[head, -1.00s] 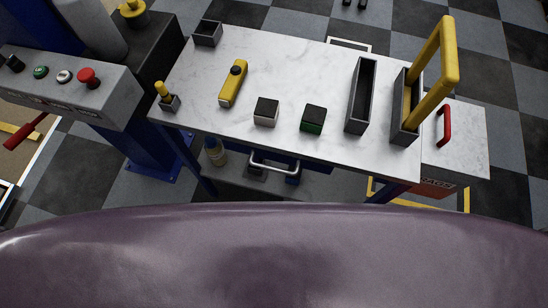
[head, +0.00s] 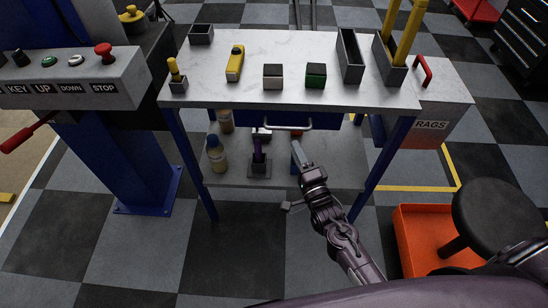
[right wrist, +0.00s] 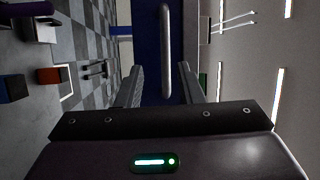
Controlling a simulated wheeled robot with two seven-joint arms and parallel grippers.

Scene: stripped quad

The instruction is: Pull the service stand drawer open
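The service stand (head: 395,92) has a white top, and a blue drawer (head: 335,119) sits just under its front edge. The drawer's pale bar handle (head: 288,127) shows in the head view. My right gripper (head: 298,148) is just in front of and below the handle's right part in that view. In the right wrist view the open fingers (right wrist: 160,75) point at the blue drawer front (right wrist: 145,50), with the handle (right wrist: 166,50) ahead, lined up between them. I cannot see contact. The drawer looks shut. My left gripper is out of view.
Bottles (head: 217,153) and a dark holder (head: 259,166) stand on the lower shelf. Small blocks and bins are on the top. An orange tray (head: 415,240) and a black stool (head: 500,215) are at the right. A lift control panel (head: 75,80) is at the left.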

